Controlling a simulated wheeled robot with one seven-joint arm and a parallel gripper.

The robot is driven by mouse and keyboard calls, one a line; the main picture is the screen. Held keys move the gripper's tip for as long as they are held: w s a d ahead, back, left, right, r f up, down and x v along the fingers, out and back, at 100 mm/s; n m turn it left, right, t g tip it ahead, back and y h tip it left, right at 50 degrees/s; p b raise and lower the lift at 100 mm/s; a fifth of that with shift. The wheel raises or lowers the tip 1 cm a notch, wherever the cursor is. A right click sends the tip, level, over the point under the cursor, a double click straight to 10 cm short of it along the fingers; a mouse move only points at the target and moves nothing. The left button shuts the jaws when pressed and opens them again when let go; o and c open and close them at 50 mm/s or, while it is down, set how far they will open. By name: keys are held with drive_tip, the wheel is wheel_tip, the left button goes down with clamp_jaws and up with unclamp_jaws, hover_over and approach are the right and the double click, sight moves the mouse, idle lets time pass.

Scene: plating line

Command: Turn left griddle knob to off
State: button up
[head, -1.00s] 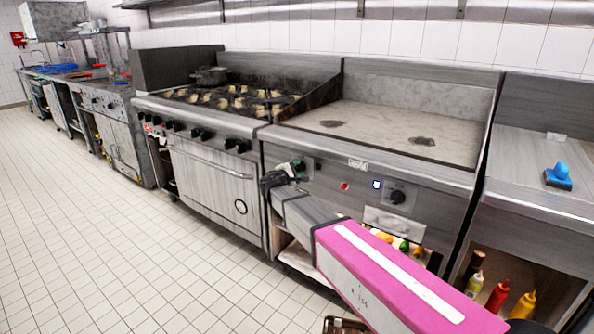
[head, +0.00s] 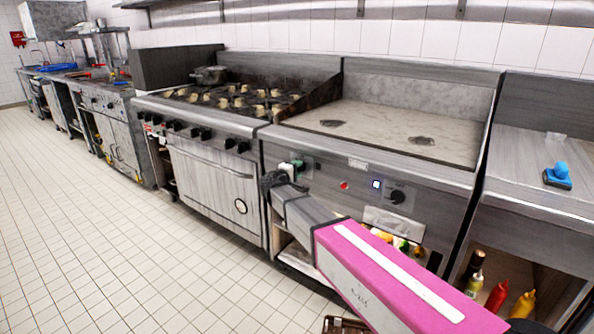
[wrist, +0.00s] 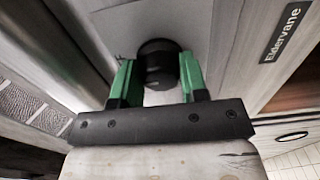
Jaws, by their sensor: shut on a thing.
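The left griddle knob (wrist: 158,62) is a round black knob on the grey front panel. In the wrist view it sits between the two green fingers of my gripper (wrist: 157,78), which are shut on it. In the head view my gripper (head: 294,167) is at the left end of the griddle's front panel, and my arm and hand hide most of the knob there. The griddle (head: 385,133) has a flat pale plate with two dark patches. The right griddle knob (head: 397,197) is black and stands free on the panel.
A red light (head: 344,185) and a lit white switch (head: 376,184) lie between the knobs. The burner range (head: 205,120) stands left of the griddle. Sauce bottles (head: 497,296) stand on a low shelf at right. The tiled floor (head: 110,240) at left is clear.

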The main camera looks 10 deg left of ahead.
drive_tip(key=shift+w+d, duration=0.1)
drive_tip(key=shift+w, duration=0.2)
drive_tip(key=o, duration=0.9)
drive_tip(key=shift+w, duration=0.1)
drive_tip(key=shift+v, duration=5.45)
drive_tip(key=shift+f, duration=0.1)
